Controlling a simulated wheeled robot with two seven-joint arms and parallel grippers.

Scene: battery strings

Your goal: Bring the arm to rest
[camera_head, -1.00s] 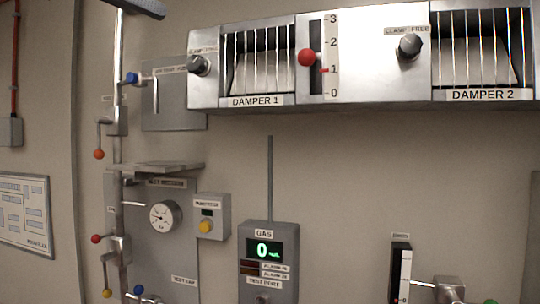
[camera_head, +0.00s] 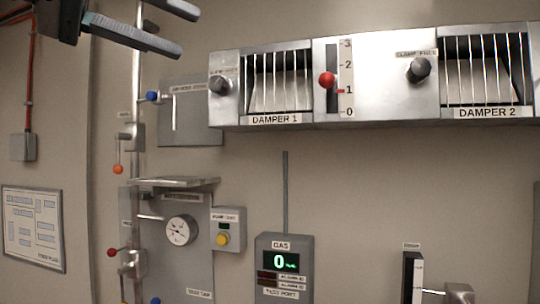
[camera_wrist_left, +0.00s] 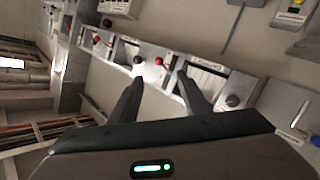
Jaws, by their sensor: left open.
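My left gripper (camera_head: 154,22) shows at the top left of the head view, open and empty, with its two fingers apart. It is in front of and above the pipe with the blue knob, clear of the wall panel. In the left wrist view the two dark fingers (camera_wrist_left: 157,95) are spread, with nothing between them but the damper box some way beyond. My right gripper is not in view.
The damper box (camera_head: 385,115) with a red lever knob (camera_head: 326,80) and black clamp knobs juts from the wall. Below are a gas meter (camera_head: 283,262), a round gauge (camera_head: 181,231) and a small box with a yellow button (camera_head: 222,239). A pipe with coloured valve handles stands at left.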

